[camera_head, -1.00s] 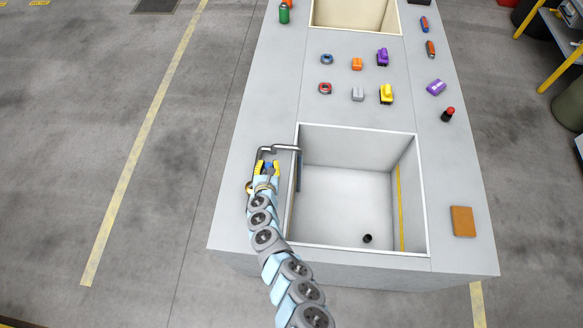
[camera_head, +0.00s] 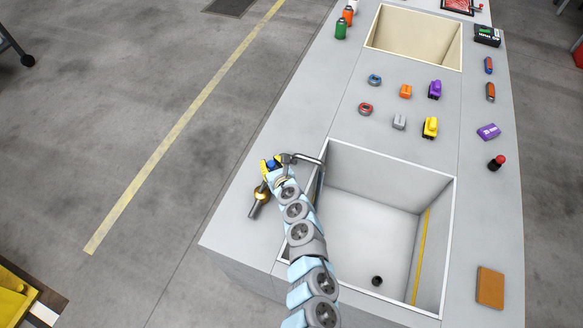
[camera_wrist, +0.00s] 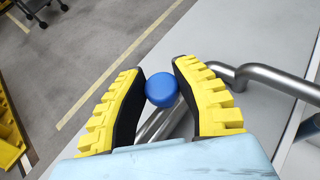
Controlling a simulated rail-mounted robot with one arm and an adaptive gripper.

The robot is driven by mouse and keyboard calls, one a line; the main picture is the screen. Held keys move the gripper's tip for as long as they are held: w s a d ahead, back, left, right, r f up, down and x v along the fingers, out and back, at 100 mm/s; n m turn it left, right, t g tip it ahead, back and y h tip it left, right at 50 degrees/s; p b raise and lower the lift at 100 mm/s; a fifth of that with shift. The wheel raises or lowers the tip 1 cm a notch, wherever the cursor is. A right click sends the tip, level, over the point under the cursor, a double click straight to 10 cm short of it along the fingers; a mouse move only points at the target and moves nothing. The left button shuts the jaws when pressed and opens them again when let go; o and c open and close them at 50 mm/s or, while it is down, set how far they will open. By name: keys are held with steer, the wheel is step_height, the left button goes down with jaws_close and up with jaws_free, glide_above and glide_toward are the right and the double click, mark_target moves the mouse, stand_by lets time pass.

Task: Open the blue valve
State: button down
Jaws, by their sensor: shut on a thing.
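The blue valve has a round blue knob (camera_wrist: 161,89), seen in the wrist view between my gripper's (camera_wrist: 160,68) two yellow-and-black fingers. My gripper is shut on this knob. In the head view the knob (camera_head: 271,163) is a small blue spot between the yellow fingers of my gripper (camera_head: 270,160), left of the near basin. A bent metal pipe (camera_head: 308,159) runs from beside the knob over the basin edge. It also shows at the right in the wrist view (camera_wrist: 268,77). My gripper and wrist hide much of the valve body in the head view.
The near basin (camera_head: 385,166) is open, with a dark drain in its floor. A brass-and-metal fitting (camera_head: 260,194) lies left of my wrist. A blue ring (camera_head: 374,79), a red ring (camera_head: 366,108) and several small objects stand between the basins. A brown block (camera_head: 490,287) lies at right.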

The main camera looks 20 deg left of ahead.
steer(key=shift+a+g, duration=0.15)
steer(key=shift+g, duration=0.15)
steer(key=c, duration=0.8)
jaws_free()
steer(key=shift+s, duration=0.1)
